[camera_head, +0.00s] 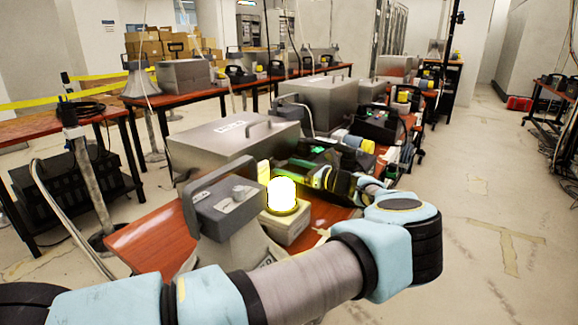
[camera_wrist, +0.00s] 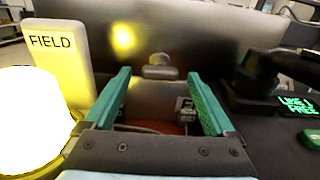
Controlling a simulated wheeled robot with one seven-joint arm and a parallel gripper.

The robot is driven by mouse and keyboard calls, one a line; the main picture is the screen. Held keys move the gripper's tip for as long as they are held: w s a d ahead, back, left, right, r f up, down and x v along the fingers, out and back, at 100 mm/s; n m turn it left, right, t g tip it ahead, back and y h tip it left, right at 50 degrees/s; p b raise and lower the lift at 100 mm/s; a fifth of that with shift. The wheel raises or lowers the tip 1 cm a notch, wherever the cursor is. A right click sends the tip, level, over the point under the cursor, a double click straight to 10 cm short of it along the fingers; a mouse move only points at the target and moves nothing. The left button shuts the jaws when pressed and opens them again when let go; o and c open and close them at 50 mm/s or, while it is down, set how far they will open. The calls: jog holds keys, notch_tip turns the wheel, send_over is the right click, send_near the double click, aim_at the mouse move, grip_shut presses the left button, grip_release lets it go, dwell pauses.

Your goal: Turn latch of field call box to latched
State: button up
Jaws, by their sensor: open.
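A grey metal box (camera_wrist: 215,45) fills the back of the wrist view, with a "FIELD" sign (camera_wrist: 52,42) in front of its left part. A small rounded latch knob (camera_wrist: 160,72) sits on its face; whether it is latched I cannot tell. My gripper (camera_wrist: 159,76) has its two green fingers apart, one on each side of the knob in the picture, with nothing held. Contact with the knob cannot be judged. In the head view the grey box (camera_head: 225,145) with a top handle stands on the red-brown table, and the latch is hidden.
A glowing lamp (camera_head: 282,195) stands close by, also at left in the wrist view (camera_wrist: 28,120). A grey horn speaker (camera_head: 232,215) is nearer. A dark phone unit with a green display (camera_wrist: 298,105) is at right. Open floor (camera_head: 490,220) lies right of the tables.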

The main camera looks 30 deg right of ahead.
jog(key=shift+w+a, duration=0.1)
jog(key=shift+w, duration=0.1)
jog(key=c, duration=1.4)
jog(key=shift+f+b, duration=0.1)
jog(key=shift+b, duration=0.2)
jog(key=shift+n+b, duration=7.25)
jog(key=shift+n, duration=1.55)
